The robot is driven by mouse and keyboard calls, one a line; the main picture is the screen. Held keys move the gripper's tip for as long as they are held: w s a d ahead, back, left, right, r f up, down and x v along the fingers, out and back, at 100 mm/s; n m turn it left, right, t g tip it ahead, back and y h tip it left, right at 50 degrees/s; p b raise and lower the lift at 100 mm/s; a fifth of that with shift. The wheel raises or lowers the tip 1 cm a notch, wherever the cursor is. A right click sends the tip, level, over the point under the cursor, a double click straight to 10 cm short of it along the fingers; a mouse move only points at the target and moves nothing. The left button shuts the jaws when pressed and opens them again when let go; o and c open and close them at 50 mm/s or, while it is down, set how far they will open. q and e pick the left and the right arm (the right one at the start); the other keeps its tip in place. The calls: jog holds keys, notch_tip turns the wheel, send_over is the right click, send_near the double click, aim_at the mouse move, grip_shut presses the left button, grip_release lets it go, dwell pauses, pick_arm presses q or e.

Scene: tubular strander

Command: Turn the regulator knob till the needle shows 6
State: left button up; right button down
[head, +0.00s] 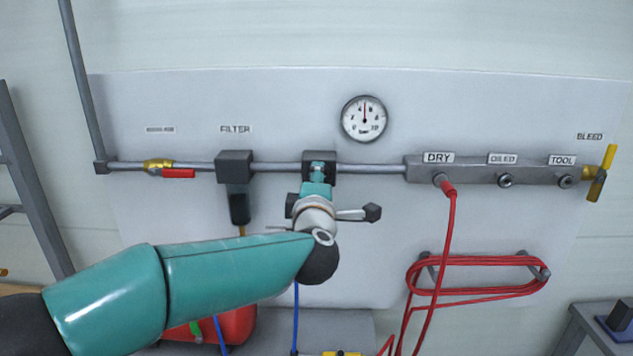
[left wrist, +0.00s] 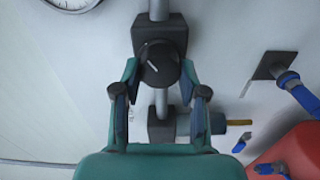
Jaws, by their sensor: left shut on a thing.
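The round white gauge (head: 364,118) hangs on the panel above the pipe. In the left wrist view the black regulator knob (left wrist: 158,64) carries a white mark slanting to the upper left. My left gripper's fingers (left wrist: 160,80) are shut on the knob from both sides. My right gripper is not in view.
The filter (head: 235,165) hangs left of the regulator, with a red-handled valve (head: 178,173) farther left. The manifold (head: 475,172) with a red hose (head: 450,225) is at right, beside the yellow bleed lever (head: 609,158). A coiled red hose hangs below.

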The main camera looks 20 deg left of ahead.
pick_arm(q)
jog(key=shift+d+f, duration=0.2)
jog(key=shift+f, duration=0.15)
jog(key=o, duration=1)
jog(key=shift+o, duration=0.7)
jog(key=shift+a+r, duration=0.1)
jog(key=shift+r, duration=0.1)
jog(key=shift+s, duration=0.1)
jog(key=v, duration=1.1)
jog(key=shift+s, duration=0.35)
jog(key=shift+f, duration=0.1)
